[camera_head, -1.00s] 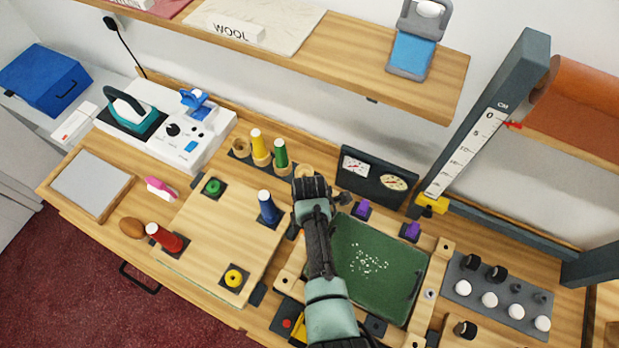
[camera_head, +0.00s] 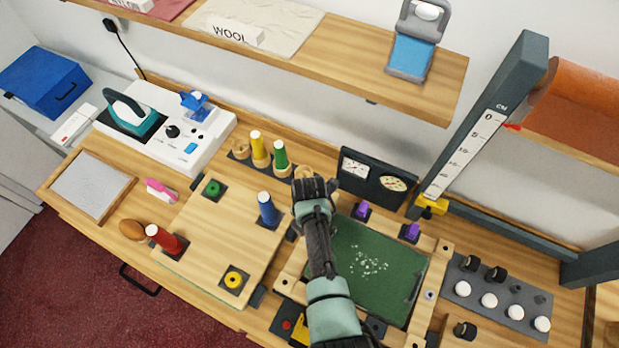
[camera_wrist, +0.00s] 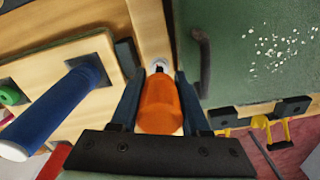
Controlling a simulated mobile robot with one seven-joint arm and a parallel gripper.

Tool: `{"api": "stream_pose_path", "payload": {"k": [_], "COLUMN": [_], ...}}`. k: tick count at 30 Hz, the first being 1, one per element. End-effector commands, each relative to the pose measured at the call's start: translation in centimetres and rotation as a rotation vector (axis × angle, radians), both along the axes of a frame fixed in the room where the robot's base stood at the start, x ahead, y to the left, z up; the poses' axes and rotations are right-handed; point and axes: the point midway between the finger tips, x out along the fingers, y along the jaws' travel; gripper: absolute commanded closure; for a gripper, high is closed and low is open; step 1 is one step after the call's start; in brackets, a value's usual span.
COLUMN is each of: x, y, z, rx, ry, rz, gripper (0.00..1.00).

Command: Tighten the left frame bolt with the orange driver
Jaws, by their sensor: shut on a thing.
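My gripper (camera_wrist: 157,88) is shut on the orange driver (camera_wrist: 158,105), seen handle-first between the two dark fingers in the wrist view. The driver's far end points at a small metallic bolt (camera_wrist: 158,65) on the wooden frame strip (camera_wrist: 149,28) left of the green board. Whether the tip is seated in the bolt I cannot tell, as the handle covers it. In the head view my gripper (camera_head: 312,190) is above the left side of the green board (camera_head: 375,265); driver and left bolt are hidden there. Another bolt (camera_head: 430,295) shows on the right frame strip.
A blue-handled tool (camera_wrist: 55,105) stands close left of my gripper; it also shows in the head view (camera_head: 267,208). Purple clamps (camera_head: 361,210) sit along the board's back edge. A dark gauge box (camera_head: 376,180) stands behind. A dark handle (camera_wrist: 202,60) rises at the board's left edge.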

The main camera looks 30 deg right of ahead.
Motion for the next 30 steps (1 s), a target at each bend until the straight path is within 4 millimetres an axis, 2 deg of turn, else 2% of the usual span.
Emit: {"api": "stream_pose_path", "payload": {"k": [4, 7, 30], "x": [-0.08, -0.12, -0.49], "y": [-0.01, 0.03, 0.23], "z": [-0.03, -0.01, -0.12], "rx": [0.000, 0.000, 0.000], "ry": [0.002, 0.002, 0.004], "rz": [-0.019, -0.110, -1.164], "gripper": [1.00, 1.00, 1.00]}}
